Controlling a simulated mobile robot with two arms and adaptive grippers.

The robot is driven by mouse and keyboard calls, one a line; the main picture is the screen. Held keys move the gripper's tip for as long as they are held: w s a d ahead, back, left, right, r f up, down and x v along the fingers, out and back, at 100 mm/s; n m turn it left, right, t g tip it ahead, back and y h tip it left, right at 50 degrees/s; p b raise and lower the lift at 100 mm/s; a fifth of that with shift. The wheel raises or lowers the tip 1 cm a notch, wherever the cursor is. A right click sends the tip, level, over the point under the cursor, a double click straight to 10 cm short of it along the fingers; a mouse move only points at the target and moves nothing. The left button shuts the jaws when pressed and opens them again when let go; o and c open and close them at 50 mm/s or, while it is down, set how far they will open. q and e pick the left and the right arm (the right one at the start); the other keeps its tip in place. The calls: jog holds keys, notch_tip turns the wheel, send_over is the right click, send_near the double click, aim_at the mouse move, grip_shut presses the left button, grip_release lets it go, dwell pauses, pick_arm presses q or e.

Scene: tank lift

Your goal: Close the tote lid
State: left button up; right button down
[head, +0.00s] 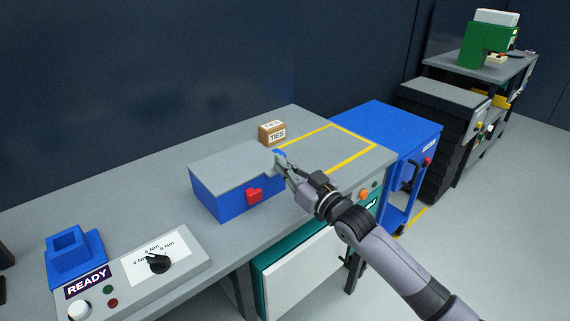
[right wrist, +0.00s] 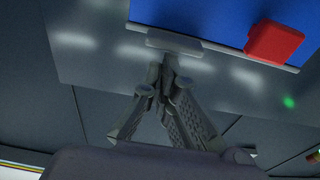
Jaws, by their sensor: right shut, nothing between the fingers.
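The tote (head: 222,203) is a blue box on the grey bench with a red latch (head: 254,195) on its front. Its flat grey lid (head: 230,169) lies across the top; I cannot tell whether it is fully seated. My right gripper (head: 281,164) is at the lid's right end, fingers together and empty. In the right wrist view the shut fingertips (right wrist: 168,62) are close to a grey tab (right wrist: 174,42) at the edge of a blue surface, with the red latch (right wrist: 274,43) to the right. Contact is unclear. My left gripper is not in view.
A cardboard box marked TIES (head: 272,133) stands behind the tote. A control panel (head: 150,262) with a dial and a blue holder (head: 75,255) are at the left. A yellow-outlined area (head: 345,142) is clear at the right. A blue cart (head: 385,125) stands beyond.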

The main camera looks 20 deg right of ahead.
jog(key=r+b+v, duration=0.1)
jog(key=v, duration=0.9)
jog(key=s+a+f+g+h, duration=0.2)
jog(key=s+f+g, duration=0.15)
jog(key=f, duration=0.45)
jog(key=s+a+f+g+h, duration=0.1)
jog(key=s+a+f+g, duration=0.15)
jog(key=s+f, duration=0.35)
jog(key=s+f+m+g+h, duration=0.15)
jog(key=s+f+g, duration=0.3)
jog(key=s, duration=0.55)
jog(key=s+f+m+g+h, duration=0.1)
jog(key=s+f+g+h, duration=0.1)
jog(key=s+f+g, duration=0.5)
jog(key=s+f+t, duration=0.1)
jog(key=s+f, duration=0.1)
jog(key=f, duration=1.1)
jog(key=s+f, duration=0.2)
jog(key=f, duration=1)
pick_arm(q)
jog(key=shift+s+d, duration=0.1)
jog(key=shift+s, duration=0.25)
pick_arm(e)
jog(key=s+d+f, duration=0.2)
jog(key=s+f, duration=1.4)
jog(key=s, duration=0.1)
jog(key=shift+d+f+n+g, duration=0.3)
jog(key=shift+n+g, duration=0.15)
